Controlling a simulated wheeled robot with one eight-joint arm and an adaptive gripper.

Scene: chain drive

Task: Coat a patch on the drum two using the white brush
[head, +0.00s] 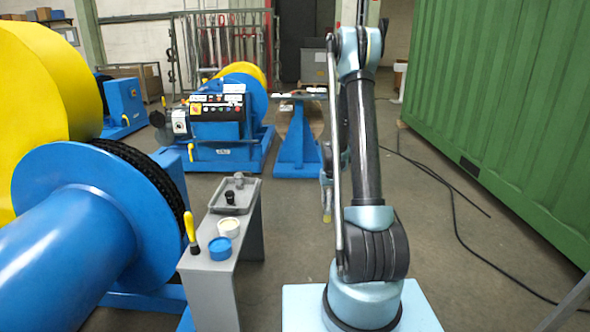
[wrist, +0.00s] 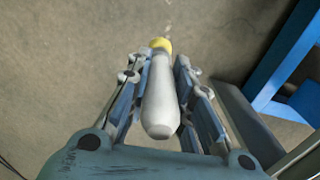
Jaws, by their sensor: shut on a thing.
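My gripper (wrist: 158,64) is shut on the white brush (wrist: 160,102). The brush has a pale, rounded handle and a yellow part at its far end, with the bare floor beyond it. In the head view my gripper (head: 327,188) hangs beside my arm, right of the grey bench, partly hidden by an arm link. A large blue drum with a round flange (head: 75,215) fills the lower left, with a yellow drum (head: 40,100) behind it. Another blue and yellow drum machine (head: 235,105) stands farther back. No label shows which is drum two.
The grey bench (head: 247,222) holds a tray (head: 240,198) with small dark items, a cream-topped can (head: 229,228), a blue can (head: 220,248) and a yellow-handled tool (head: 190,228). A green container (head: 500,110) stands right. Cables (head: 455,205) lie on the otherwise clear floor.

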